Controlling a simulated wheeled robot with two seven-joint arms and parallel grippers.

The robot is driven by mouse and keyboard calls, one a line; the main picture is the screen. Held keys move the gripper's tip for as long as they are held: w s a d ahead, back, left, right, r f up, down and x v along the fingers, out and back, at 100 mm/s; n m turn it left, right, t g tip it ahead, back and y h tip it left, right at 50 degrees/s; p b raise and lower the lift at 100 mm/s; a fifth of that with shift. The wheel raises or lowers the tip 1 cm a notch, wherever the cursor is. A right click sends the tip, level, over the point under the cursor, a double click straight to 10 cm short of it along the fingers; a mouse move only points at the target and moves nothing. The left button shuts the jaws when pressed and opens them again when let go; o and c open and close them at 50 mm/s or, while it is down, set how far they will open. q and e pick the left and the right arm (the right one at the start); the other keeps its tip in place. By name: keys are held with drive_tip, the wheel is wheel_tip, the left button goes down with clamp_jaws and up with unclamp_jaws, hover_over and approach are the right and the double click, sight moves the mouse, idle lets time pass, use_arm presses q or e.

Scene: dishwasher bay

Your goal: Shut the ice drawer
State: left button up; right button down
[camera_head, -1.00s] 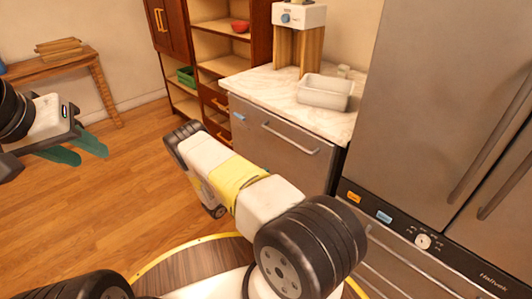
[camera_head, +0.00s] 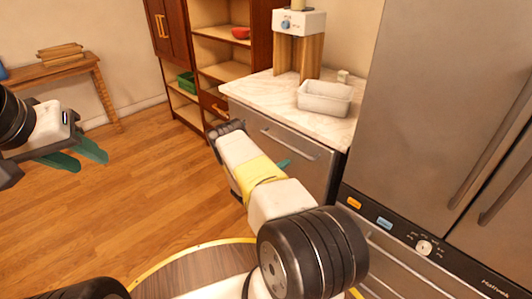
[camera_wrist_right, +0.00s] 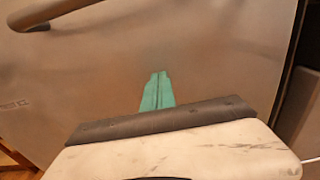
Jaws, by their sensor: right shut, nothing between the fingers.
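A steel front with a bar handle (camera_head: 290,144) is under the marble counter; it fills most of the right wrist view (camera_wrist_right: 220,55). Another steel front with a handle (camera_head: 385,262) is low on the fridge, below its control strip. I cannot read which is the ice drawer, and neither is clearly pulled out. My right gripper (camera_head: 284,164) is mostly hidden behind my arm, its teal tip before the counter's steel front. In the right wrist view its fingers (camera_wrist_right: 158,82) are together and empty; contact is unclear. My left gripper (camera_head: 78,157) is open and empty at far left.
The tall steel fridge (camera_head: 430,110) stands at right. A white bin (camera_head: 325,98) and a white appliance on a wooden stand (camera_head: 298,48) are on the counter (camera_head: 262,92). A wooden shelf (camera_head: 222,52) stands behind. The floor at left is clear.

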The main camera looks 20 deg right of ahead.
drive_tip(key=x, duration=0.3)
drive_tip(key=shift+w+d+r, duration=0.1)
drive_tip(key=shift+d, duration=0.1)
idle(0.3)
drive_tip(key=v, duration=1.5)
drive_tip(key=s+r+m+g+y, duration=0.45)
drive_tip(key=r+m, duration=0.25)
drive_tip(key=r, duration=0.5)
drive_tip(key=s+r+m+g+y, duration=0.4)
drive_tip(key=r+m, duration=0.3)
drive_tip(key=r, duration=0.5)
drive_tip(key=s+a+r+m+t+y, duration=0.3)
drive_tip(key=s+a+r+t+y, duration=0.1)
drive_tip(key=s+a+r, duration=0.5)
drive_tip(key=s+a+r+m+t+y, duration=0.4)
drive_tip(key=s+a+r+y, duration=0.2)
drive_tip(key=s+r, duration=0.7)
drive_tip(key=s+a, duration=0.1)
drive_tip(key=a, duration=0.1)
drive_tip(key=shift+a+m, duration=0.3)
drive_tip(key=shift+a, duration=0.1)
